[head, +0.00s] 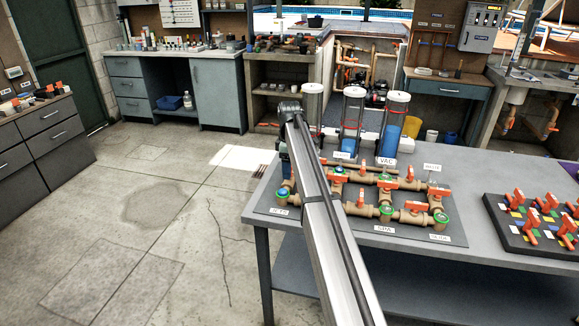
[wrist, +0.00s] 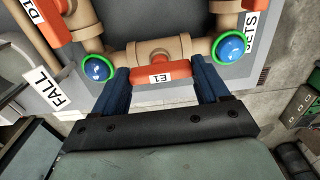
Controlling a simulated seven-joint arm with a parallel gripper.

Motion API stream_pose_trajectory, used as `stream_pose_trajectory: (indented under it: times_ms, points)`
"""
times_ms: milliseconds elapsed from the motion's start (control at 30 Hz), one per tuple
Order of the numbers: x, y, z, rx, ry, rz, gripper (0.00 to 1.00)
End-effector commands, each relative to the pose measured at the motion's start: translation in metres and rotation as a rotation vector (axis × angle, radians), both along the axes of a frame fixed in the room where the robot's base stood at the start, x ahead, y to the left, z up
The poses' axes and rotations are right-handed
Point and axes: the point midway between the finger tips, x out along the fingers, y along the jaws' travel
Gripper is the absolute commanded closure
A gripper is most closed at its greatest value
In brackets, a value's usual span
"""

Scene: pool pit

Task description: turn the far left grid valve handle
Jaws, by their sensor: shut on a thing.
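The pipe grid (head: 385,211) lies on a dark board on the grey bench, with several red valve handles. In the wrist view, a red handle marked E1 (wrist: 165,73) sits on a tan pipe body between two round blue, green-rimmed ports, beside the JETS and FALL labels. My gripper (wrist: 159,69) has its two blue fingers at either end of the E1 handle, shut on it. The handle lies crosswise between the fingers. In the head view my arm covers the grid's left side, so this handle and my fingertips are hidden there.
Another red handle, D1 (wrist: 48,14), is close by at the upper left of the wrist view. Clear cylinders (head: 352,118) stand behind the grid. A dark board with several red-handled pieces (head: 535,229) lies at the bench's right. The floor left of the bench is clear.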

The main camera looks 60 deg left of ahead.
Motion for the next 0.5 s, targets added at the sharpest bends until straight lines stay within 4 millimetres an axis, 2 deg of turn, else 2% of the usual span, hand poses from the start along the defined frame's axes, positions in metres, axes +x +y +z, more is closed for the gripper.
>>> stream_pose_trajectory:
  times_ms: [33,300,500]
  points:
    - [-0.0007,0.002,0.0011,0.005,0.001,0.004,0.25]
    - [-0.0004,0.0009,0.0005,0.002,0.001,0.001,0.0]
    - [-0.0002,0.0005,0.0005,0.001,0.0,0.001,0.0]
